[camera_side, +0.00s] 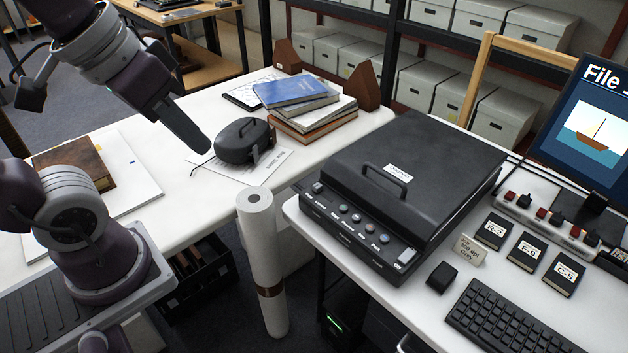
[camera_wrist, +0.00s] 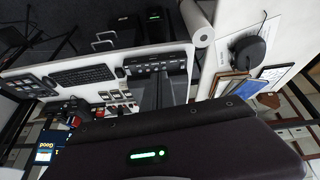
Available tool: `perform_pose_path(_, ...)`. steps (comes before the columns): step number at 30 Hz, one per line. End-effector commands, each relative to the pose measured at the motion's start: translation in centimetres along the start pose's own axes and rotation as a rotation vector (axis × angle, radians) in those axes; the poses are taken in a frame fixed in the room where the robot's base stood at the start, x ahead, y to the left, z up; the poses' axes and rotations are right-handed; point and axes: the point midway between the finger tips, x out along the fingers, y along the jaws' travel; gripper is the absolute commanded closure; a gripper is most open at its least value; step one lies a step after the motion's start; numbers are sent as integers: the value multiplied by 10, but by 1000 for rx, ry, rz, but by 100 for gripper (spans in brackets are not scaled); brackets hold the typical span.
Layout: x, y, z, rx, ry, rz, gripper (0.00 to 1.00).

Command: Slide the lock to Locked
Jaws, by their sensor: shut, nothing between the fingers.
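A black flatbed scanner (camera_side: 415,165) with a closed, handled lid stands on the white desk at right. Its sloped front panel (camera_side: 360,222) carries a row of small round buttons, a small light slider-like part (camera_side: 318,187) at the left end and a pale switch marked Off (camera_side: 405,257) at the right end. I cannot tell which part is the lock or read its position. My gripper (camera_side: 203,145) is shut and empty, above the left table, well apart from the scanner. The scanner (camera_wrist: 157,66) also shows in the wrist view, partly hidden by my gripper's dark housing.
A black rounded case (camera_side: 241,140) and stacked books (camera_side: 305,105) are on the left table. A paper roll (camera_side: 262,250) stands upright in the gap between the tables.

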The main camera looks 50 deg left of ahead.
Motion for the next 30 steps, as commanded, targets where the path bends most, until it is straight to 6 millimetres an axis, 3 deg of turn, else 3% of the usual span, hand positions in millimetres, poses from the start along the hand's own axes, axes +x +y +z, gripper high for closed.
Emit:
perform_pose_path(5, 22, -10, -86, -321, -143, 8, 100)
perform_pose_path(8, 52, -26, -133, -522, -225, 6, 100)
perform_pose_path(12, 112, -62, -186, -799, -333, -10, 100)
perform_pose_path(15, 166, -94, -209, -992, -409, -26, 100)
perform_pose_path(19, 240, -137, -219, -1222, -500, -52, 100)
perform_pose_path(24, 314, -177, -207, -1431, -589, -80, 100)
perform_pose_path(27, 337, -187, -200, -1493, -617, -88, 100)
perform_pose_path(30, 345, -191, -197, -1517, -628, -91, 100)
